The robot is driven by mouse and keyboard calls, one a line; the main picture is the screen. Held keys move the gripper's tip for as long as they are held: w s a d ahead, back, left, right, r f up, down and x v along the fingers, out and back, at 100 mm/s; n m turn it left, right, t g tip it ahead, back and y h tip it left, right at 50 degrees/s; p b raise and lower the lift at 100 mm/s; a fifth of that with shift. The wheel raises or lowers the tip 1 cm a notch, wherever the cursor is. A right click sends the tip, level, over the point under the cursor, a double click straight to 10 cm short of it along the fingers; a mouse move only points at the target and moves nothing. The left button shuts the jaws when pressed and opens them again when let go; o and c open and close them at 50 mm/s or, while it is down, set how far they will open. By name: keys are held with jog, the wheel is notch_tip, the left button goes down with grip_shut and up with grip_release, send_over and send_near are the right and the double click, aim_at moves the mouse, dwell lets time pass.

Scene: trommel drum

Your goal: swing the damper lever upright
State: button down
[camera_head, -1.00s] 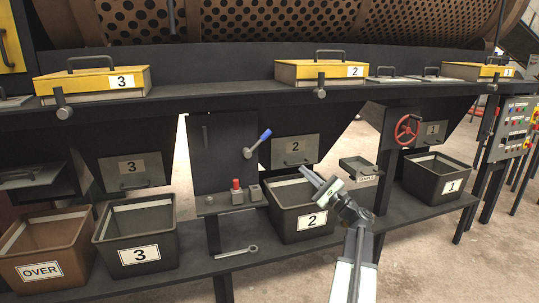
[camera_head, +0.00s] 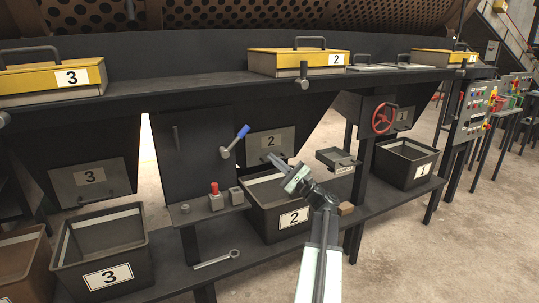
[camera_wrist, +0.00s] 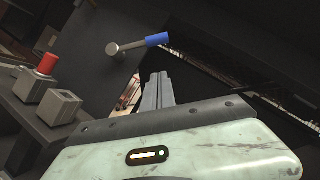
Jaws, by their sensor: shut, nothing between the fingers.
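The damper lever (camera_head: 234,142) has a blue grip and a grey arm on a round hub, mounted on the dark panel (camera_head: 195,160) left of chute door 2. It is tilted, with the blue end up and to the right. It also shows in the wrist view (camera_wrist: 140,43), beyond my fingertips. My gripper (camera_head: 272,158) is in front of chute door 2, above bin 2, to the right of and slightly below the lever. Its fingers are together and empty in the wrist view (camera_wrist: 158,78), apart from the lever.
A red button (camera_head: 214,188) and a grey block stand on the small ledge below the lever. Bin 2 (camera_head: 280,222) is under my gripper. A small sample tray (camera_head: 337,160) and a red handwheel (camera_head: 384,118) are to the right. A wrench (camera_head: 217,259) lies on the lower shelf.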

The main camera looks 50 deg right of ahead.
jog(key=w+a+r+p, duration=0.2)
jog(key=w+r+p, duration=0.3)
jog(key=w, duration=0.3)
jog(key=shift+a+r, duration=0.25)
jog(key=shift+r, duration=0.15)
jog(key=shift+w+a+r+n+p, duration=0.15)
jog(key=shift+r+n+p, duration=0.25)
jog(key=shift+n+p, duration=0.3)
